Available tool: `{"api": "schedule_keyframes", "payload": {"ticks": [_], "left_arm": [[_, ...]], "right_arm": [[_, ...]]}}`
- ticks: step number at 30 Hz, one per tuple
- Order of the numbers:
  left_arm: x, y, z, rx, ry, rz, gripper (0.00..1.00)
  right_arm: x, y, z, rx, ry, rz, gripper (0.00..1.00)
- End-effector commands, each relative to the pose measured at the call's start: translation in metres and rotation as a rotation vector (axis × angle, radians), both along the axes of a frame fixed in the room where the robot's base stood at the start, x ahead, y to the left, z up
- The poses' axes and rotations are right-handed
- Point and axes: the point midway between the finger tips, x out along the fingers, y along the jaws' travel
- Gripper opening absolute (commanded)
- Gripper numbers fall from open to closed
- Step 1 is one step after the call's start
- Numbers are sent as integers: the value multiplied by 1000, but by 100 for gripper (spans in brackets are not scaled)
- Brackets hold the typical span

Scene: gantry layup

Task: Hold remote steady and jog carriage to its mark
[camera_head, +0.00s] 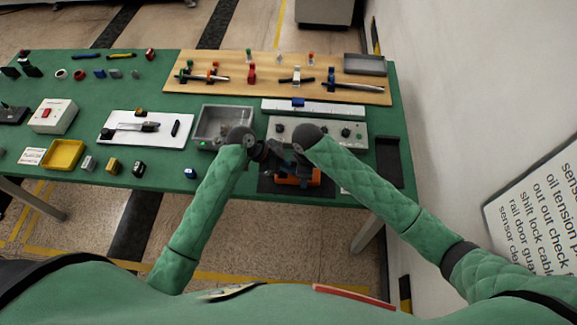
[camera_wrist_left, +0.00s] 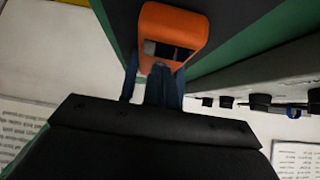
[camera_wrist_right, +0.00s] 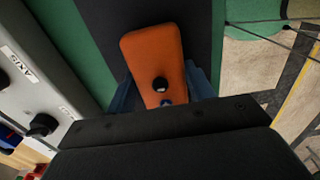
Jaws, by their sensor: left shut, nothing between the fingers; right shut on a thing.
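The orange remote (camera_head: 301,178) is over the dark mat near the table's front edge, partly hidden by my arms. My right gripper (camera_wrist_right: 163,92) is shut on the remote, with a finger on each side; a round black knob or button (camera_wrist_right: 160,85) shows on its face. My left gripper (camera_wrist_left: 163,82) is shut and empty, its fingertips right at the remote (camera_wrist_left: 176,28) by a dark window; I cannot tell whether they touch. A small blue carriage (camera_head: 298,102) sits on the white rail (camera_head: 335,109), left of the rail's middle. Its mark is too small to make out.
A grey control panel (camera_head: 356,135) with black knobs lies just behind the remote. A grey tray (camera_head: 222,119) is to the left, a dark tray (camera_head: 389,165) to the right. A wooden board (camera_head: 214,67) with fixtures lies behind. A wall stands close at right.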

Motion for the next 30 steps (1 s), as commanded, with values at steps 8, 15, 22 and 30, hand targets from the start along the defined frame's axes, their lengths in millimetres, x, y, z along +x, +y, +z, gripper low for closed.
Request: {"api": "schedule_keyframes", "payload": {"ticks": [8, 15, 22, 30], "left_arm": [[-1, 3, -12, 10, 8, 4, 0], [-2, 8, -12, 14, 10, 4, 0], [-1, 28, 13, 13, 5, 4, 0], [0, 57, 50, 6, -2, 2, 0]], "right_arm": [[0, 3, 4, 6, -3, 3, 22], [0, 3, 4, 7, -3, 4, 22], [1, 2, 3, 5, -3, 3, 22], [0, 2, 2, 4, -1, 2, 22]]}}
